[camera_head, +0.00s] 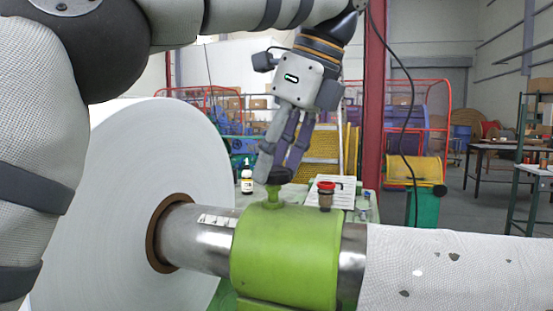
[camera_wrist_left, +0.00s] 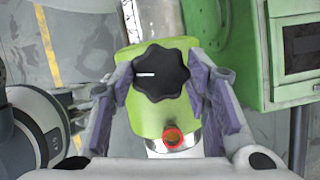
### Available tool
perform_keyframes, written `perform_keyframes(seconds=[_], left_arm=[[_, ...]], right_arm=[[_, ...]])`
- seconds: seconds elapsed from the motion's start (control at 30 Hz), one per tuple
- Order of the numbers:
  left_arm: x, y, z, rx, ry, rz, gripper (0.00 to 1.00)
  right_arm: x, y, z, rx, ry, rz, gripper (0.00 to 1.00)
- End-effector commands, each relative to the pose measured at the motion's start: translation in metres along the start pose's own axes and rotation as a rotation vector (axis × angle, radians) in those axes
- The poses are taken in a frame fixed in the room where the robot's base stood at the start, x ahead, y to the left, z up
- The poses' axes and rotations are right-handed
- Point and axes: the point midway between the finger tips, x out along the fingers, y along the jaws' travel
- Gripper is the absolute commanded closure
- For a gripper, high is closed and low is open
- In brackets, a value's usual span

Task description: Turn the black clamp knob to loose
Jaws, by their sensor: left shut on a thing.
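The black clamp knob (camera_wrist_left: 160,74) is a lobed star knob with a white line on its top, seen from above in the left wrist view. In the head view the knob (camera_head: 279,176) sits on a green stem on top of the green clamp (camera_head: 285,255). My left gripper (camera_head: 281,170) reaches down from above and is shut on the knob. In the left wrist view its purple-grey fingers stand on the left and right sides of the knob. In the head view the fingers partly hide the knob. My right gripper is not in view.
A red-topped fitting (camera_head: 325,193) stands on the clamp just right of the knob. A large white reel (camera_head: 140,200) is at the left on the steel shaft (camera_head: 200,238). A white-covered roll (camera_head: 455,270) is at the right. A small bottle (camera_head: 247,178) stands behind the clamp.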

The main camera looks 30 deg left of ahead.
Motion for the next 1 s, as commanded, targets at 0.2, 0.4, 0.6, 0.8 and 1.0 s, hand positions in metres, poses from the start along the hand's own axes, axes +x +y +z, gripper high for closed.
perform_keyframes(seconds=[0.2,0.4,0.6,0.8,1.0], left_arm=[[0.0003,-0.0001,-0.0001,-0.011,0.000,0.005,0.84],[0.0004,-0.0001,-0.0001,-0.010,0.000,0.005,0.84],[0.0003,-0.0001,0.0000,-0.010,0.000,0.005,0.36],[0.0002,-0.0001,0.0000,-0.010,0.000,0.004,0.36],[-0.0003,0.0019,0.0008,0.117,0.001,-0.048,0.36]], right_arm=[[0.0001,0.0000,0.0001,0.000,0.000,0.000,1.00],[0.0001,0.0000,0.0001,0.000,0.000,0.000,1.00],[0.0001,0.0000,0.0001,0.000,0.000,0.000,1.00],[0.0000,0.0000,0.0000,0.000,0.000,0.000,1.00],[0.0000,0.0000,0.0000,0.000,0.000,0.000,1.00]])
